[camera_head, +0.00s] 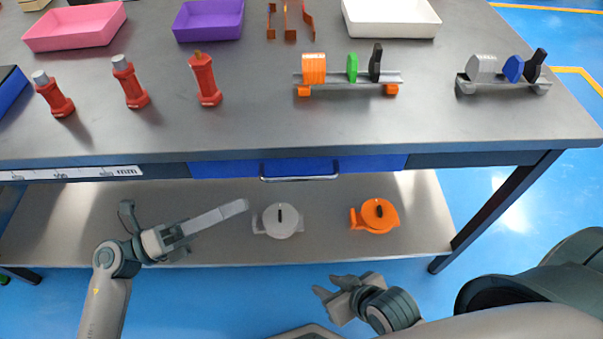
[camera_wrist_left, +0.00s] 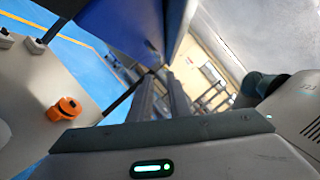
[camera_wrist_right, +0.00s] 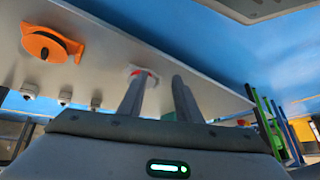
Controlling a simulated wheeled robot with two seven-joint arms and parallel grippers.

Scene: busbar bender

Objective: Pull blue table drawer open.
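The blue drawer (camera_head: 225,168) sits under the front edge of the table, its front about level with the dark panels beside it. Its silver bar handle (camera_head: 300,179) runs along the lower front. My left gripper (camera_head: 246,206) is left of and below the handle in the head view, not touching it. The left wrist view shows its two fingers (camera_wrist_left: 160,78) a little apart with nothing between them. A blue panel (camera_wrist_left: 125,22), probably the drawer front, is beyond them. My right gripper (camera_head: 325,285) is open and empty, lower and to the right; its fingers (camera_wrist_right: 155,80) show well apart.
The table top (camera_head: 430,135) carries red cylinders (camera_head: 205,80), trays and two racks of discs. Table legs (camera_head: 495,210) stand at the sides.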

